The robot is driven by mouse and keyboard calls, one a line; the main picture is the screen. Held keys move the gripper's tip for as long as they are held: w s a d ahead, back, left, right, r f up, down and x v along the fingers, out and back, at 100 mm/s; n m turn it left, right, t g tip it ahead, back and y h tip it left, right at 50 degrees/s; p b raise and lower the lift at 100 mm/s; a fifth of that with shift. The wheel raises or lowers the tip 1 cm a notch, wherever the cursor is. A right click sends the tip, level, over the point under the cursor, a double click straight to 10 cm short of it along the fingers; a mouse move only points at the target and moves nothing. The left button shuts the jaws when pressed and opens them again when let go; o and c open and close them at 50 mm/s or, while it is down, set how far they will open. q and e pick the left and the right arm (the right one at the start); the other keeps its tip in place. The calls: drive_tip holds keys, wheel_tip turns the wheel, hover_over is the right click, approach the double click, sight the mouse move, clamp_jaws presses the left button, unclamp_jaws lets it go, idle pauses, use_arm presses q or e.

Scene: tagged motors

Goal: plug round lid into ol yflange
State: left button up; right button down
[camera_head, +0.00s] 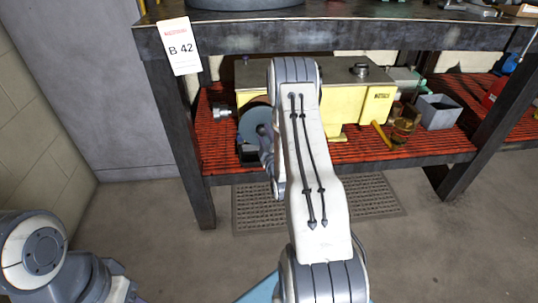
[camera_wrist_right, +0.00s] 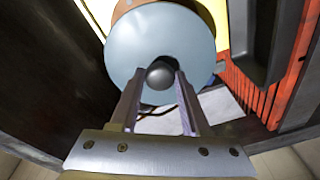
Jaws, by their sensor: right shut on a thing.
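The round lid is a pale blue-grey disc with a dark ball knob. It shows large in the right wrist view (camera_wrist_right: 130,45) and small at the left end of the yellow motor in the head view (camera_head: 250,118). My right gripper (camera_wrist_right: 158,78) is shut on the knob, which sits between its fingertips; it also shows in the head view (camera_head: 264,140). The lid faces the end of the yellow motor (camera_head: 345,108). A brownish round part shows behind the lid's edge, and the lid hides the flange opening. I cannot tell whether they touch.
The motor stands on a red slatted shelf (camera_head: 230,157) under a dark bench top (camera_head: 330,36). A grey bin (camera_head: 438,110) is at the right. The floor in front is clear.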

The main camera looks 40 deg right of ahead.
use_arm(q)
wheel_tip(320, 180, down, 3)
drive_tip(key=shift+r+b, duration=0.1)
drive_tip(key=shift+b, duration=0.65)
use_arm(e)
drive_tip(key=shift+s+d+f+t+h, duration=0.15)
drive_tip(key=shift+s+d, duration=0.05)
drive_tip(key=shift+d, duration=0.2)
drive_tip(key=shift+s+d+f+t+h, duration=0.1)
drive_tip(key=shift+s+d+t+h, duration=0.05)
drive_tip(key=shift+d, duration=0.2)
drive_tip(key=shift+d+x, duration=0.25)
drive_tip(key=shift+x, duration=2.65)
use_arm(q)
drive_tip(key=shift+f+b, duration=0.4)
drive_tip(key=shift+f, duration=0.05)
use_arm(e)
drive_tip(key=shift+s+d+f, duration=0.1)
drive_tip(key=shift+s+f, duration=0.05)
drive_tip(key=shift+f, duration=0.15)
use_arm(q)
drive_tip(key=shift+f, duration=0.1)
use_arm(e)
drive_tip(key=shift+w+d, duration=0.2)
drive_tip(key=shift+w, duration=0.15)
drive_tip(key=shift+c, duration=1.5)
unclamp_jaws()
